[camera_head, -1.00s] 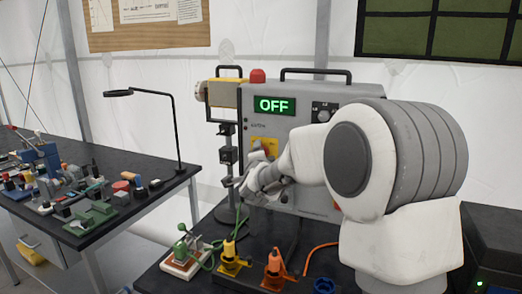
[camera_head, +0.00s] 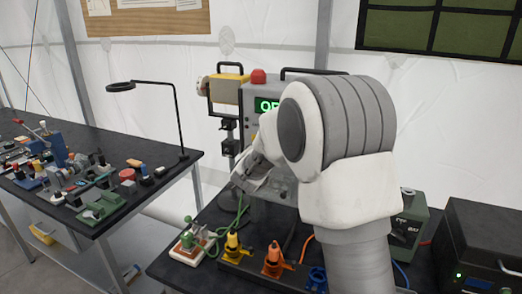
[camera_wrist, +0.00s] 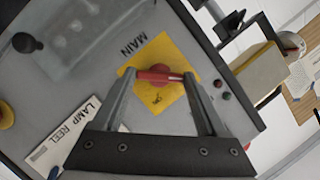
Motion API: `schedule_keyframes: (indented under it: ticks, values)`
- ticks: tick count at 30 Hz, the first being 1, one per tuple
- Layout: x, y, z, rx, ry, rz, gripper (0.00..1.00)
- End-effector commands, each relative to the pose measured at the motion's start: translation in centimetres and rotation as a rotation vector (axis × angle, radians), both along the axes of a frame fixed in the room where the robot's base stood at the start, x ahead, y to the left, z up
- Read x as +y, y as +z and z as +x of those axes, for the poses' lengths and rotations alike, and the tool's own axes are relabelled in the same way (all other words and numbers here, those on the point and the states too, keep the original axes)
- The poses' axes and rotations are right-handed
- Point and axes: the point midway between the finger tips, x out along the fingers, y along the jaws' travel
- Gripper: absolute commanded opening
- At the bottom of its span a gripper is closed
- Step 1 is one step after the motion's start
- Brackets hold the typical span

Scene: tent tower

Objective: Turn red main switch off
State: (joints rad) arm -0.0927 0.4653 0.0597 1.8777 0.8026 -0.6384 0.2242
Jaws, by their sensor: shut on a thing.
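The red main switch (camera_wrist: 158,75) sits on a yellow plate (camera_wrist: 170,98) marked MAIN on the front of a grey panel box (camera_wrist: 75,105), in the wrist view. My gripper (camera_wrist: 158,78) is shut on the switch's red handle, with one finger at each end of it. In the head view my gripper (camera_head: 255,172) is in front of the box, and my arm hides the switch and much of the box front. The green display (camera_head: 266,105) on the box is partly covered by my arm; only its first letters show.
A red dome (camera_head: 258,76) tops the box. Small coloured devices, including a yellow one (camera_head: 232,245) and an orange one (camera_head: 273,262), stand on the table before it. A cluttered bench with a lamp (camera_head: 121,87) is at left. A dark box (camera_head: 490,240) stands at right.

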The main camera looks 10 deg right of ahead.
Motion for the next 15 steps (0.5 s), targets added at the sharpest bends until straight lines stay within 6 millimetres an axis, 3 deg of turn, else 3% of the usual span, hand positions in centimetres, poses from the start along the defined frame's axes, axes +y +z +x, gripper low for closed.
schedule_keyframes:
  ticks: [10,11,15]
  values:
    - [0.01,-0.03,0.01,0.001,0.001,-0.005,0.19]
    - [0.01,-0.03,0.01,0.001,0.001,-0.005,0.77]
    - [0.01,-0.02,0.01,0.001,0.001,-0.005,1.00]
